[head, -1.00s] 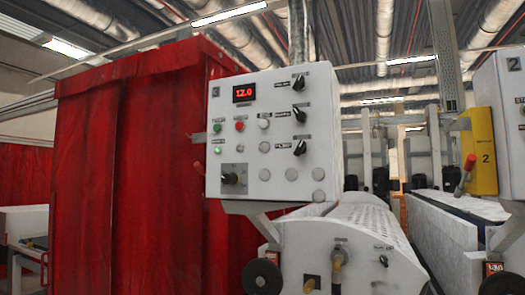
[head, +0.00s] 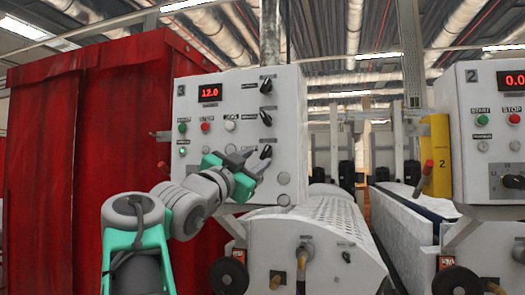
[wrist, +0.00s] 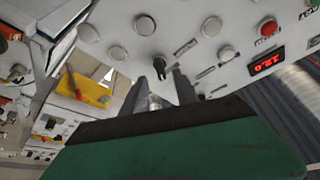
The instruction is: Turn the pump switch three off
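The control panel marked 3 (head: 222,125) is white, with a red 12.0 display and three black rotary knobs down its right side. The lowest knob (head: 266,152) is partly covered by my gripper (head: 256,160) in the head view. In the wrist view, this black knob (wrist: 158,66) sits between and just beyond the two grey fingertips of my gripper (wrist: 159,80). The fingers are apart, with a gap on both sides of the knob. I cannot read its label clearly. The upper knob (head: 266,86) and middle knob (head: 266,118) are clear of my gripper in the head view.
Coloured buttons, including a red one (head: 205,127), sit left of the knobs. Round grey caps (head: 283,178) lie below. A white roller machine (head: 310,225) stands underneath. A second panel (head: 490,130) and a yellow post (head: 436,155) are at right; a red curtain (head: 60,150) hangs at left.

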